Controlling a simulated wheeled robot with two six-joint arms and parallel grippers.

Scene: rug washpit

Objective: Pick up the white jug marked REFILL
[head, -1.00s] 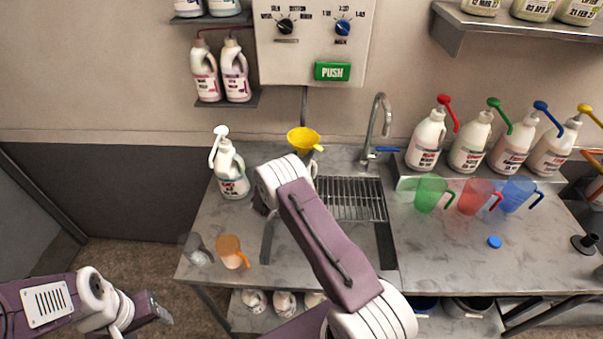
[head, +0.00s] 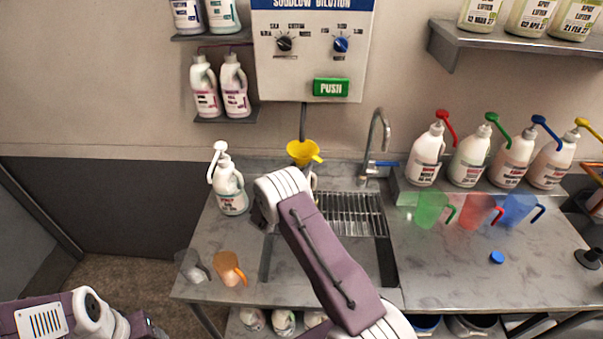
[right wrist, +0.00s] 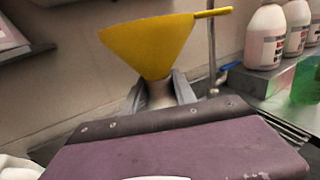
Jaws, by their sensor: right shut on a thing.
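A yellow funnel (head: 304,151) sits on top of a pale jug that is mostly hidden behind my right arm. Only a bit of the jug (head: 313,181) shows in the head view, and no REFILL marking is readable. In the right wrist view, the funnel (right wrist: 150,45) stands above my right gripper (right wrist: 160,93), whose grey fingers are shut on the pale neck below the funnel. My left gripper (head: 152,327) is at the bottom left, away from the counter; its jaws are not clear.
A white pump bottle (head: 229,190) stands left of the jug. An orange cup (head: 229,268) and a clear cup (head: 192,265) are at the front left. The sink grate (head: 350,215) and tap (head: 374,145) lie right. Several pump bottles stand behind coloured cups.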

